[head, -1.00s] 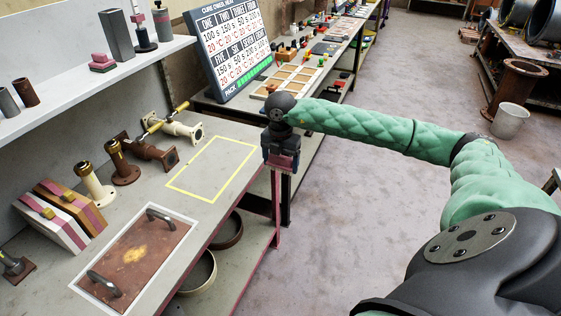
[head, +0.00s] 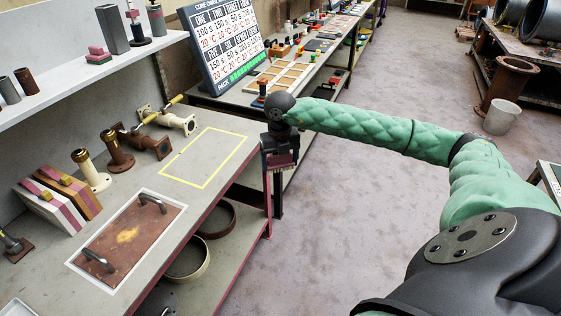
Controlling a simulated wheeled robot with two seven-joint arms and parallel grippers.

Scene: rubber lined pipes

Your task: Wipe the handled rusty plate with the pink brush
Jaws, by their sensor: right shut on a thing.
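The handled rusty plate (head: 108,228) lies flat on the grey bench inside a white outline, at the lower left. It is brown with a yellowish-orange patch (head: 128,235) in the middle and two grey handles, one near each end. My right gripper (head: 281,158) points down just past the bench's right edge, shut on a dark pink block, which looks like the pink brush (head: 284,161). The jaws hide part of it. It is well to the right of the plate and apart from it. My left gripper is out of view.
An empty yellow outline (head: 243,150) marks the bench between the plate and my right gripper. Flanged pipe pieces (head: 118,152) and striped blocks (head: 62,192) stand along the back. A sign board (head: 222,45) stands beyond.

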